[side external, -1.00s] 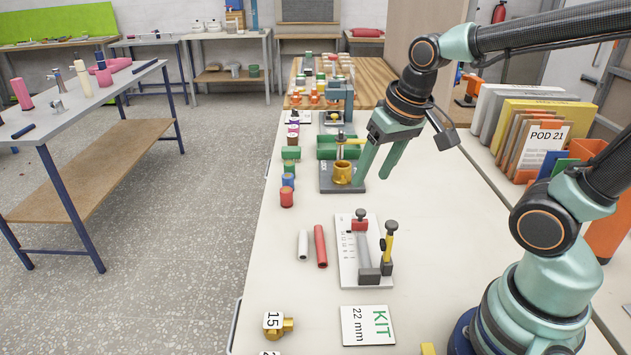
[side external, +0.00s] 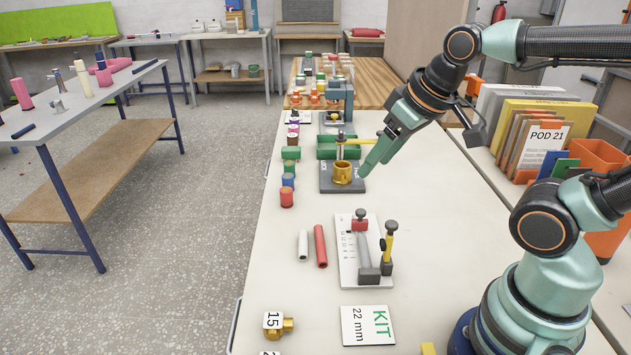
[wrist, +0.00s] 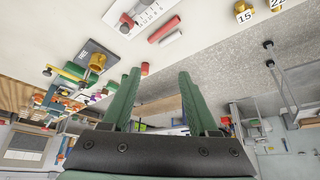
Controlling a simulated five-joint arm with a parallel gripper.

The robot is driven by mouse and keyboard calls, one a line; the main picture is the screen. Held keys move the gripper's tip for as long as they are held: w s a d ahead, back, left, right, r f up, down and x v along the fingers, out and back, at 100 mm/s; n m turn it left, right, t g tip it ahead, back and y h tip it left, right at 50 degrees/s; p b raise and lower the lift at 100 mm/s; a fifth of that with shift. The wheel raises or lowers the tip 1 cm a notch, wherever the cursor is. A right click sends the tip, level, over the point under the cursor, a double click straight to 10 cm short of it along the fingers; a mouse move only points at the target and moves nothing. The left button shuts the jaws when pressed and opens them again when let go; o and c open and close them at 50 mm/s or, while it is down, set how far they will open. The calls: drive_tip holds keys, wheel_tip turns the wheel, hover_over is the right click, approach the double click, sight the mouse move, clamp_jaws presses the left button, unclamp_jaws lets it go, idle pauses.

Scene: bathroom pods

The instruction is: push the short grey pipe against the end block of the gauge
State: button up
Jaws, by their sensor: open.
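The short pale grey pipe (side external: 303,245) lies on the white bench, left of a longer red pipe (side external: 320,246). The gauge (side external: 348,264) is a white plate with a printed scale, right of both pipes and apart from them. A grey block (side external: 369,276) sits at its near end and a red block (side external: 360,225) with a dark knob at its far end. The wrist view shows the grey pipe (wrist: 171,38) and part of the gauge (wrist: 150,14) at the top. My gripper (side external: 374,166) is open and empty, above the bench beside the brass cup, beyond the gauge.
A brass cup (side external: 342,173) stands on a dark plate (side external: 327,188) by my fingers. A yellow-handled tool (side external: 388,244) stands right of the gauge. Several coloured cylinders line the bench's left edge. A KIT 22 mm card (side external: 367,325) lies nearer. Bench between plate and gauge is clear.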

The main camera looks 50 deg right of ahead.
drive_tip(key=c, duration=0.6)
drive_tip(key=shift+w+d+f, duration=0.15)
drive_tip(key=shift+w, duration=0.1)
clamp_jaws()
drive_tip(key=m+g, duration=0.6)
drive_tip(key=m, duration=0.3)
hover_over(362, 226)
drive_tip(key=a, duration=0.1)
wheel_tip(362, 226, down, 14)
drive_tip(key=f, duration=0.6)
drive_tip(key=s+f, duration=0.1)
drive_tip(key=f, duration=0.2)
drive_tip(key=shift+a+f, duration=0.15)
drive_tip(key=shift+a, duration=0.05)
